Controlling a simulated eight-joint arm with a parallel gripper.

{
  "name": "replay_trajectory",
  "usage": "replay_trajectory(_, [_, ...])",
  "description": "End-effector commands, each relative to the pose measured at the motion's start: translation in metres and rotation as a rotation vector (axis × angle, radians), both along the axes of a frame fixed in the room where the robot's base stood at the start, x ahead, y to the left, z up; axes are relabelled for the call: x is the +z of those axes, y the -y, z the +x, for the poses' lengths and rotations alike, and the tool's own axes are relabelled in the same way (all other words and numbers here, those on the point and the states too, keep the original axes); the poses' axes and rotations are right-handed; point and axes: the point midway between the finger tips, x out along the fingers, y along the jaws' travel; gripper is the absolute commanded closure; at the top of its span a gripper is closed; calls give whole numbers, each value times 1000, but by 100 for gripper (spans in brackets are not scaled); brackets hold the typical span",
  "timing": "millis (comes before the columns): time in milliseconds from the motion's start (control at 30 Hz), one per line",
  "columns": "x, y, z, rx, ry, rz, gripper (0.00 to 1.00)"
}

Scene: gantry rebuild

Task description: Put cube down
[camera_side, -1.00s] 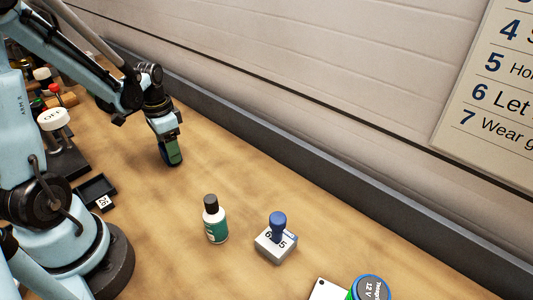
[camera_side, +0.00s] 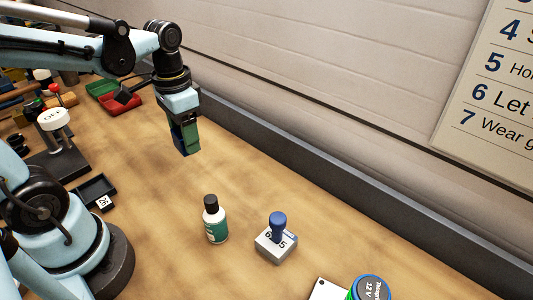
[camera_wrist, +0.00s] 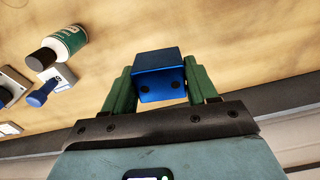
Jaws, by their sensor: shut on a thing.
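A blue cube (camera_wrist: 158,74) sits between the two green fingers of my gripper (camera_wrist: 160,88) in the wrist view. The fingers press on its left and right sides. In the side view my gripper (camera_side: 187,146) points down and is held above the wooden table, left of the back ledge. There the cube is mostly hidden by the fingers; only a dark blue bit shows.
A white and green bottle (camera_side: 216,221) with a dark cap stands in front of my gripper. A grey block with a blue knob (camera_side: 278,239) is right of it. A black tray (camera_side: 96,192) and a red bin (camera_side: 121,104) are at left. The table's middle is clear.

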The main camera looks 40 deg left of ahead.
Motion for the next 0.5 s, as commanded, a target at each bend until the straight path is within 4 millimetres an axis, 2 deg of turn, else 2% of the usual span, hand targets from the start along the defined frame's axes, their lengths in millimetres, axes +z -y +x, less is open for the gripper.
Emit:
replay_trajectory(167, [3,-25,-1,195,0,0,82])
replay_trajectory(400, [4,-85,-14,620,1,1,82])
replay_trajectory(500, [4,-103,-20,760,1,1,82])
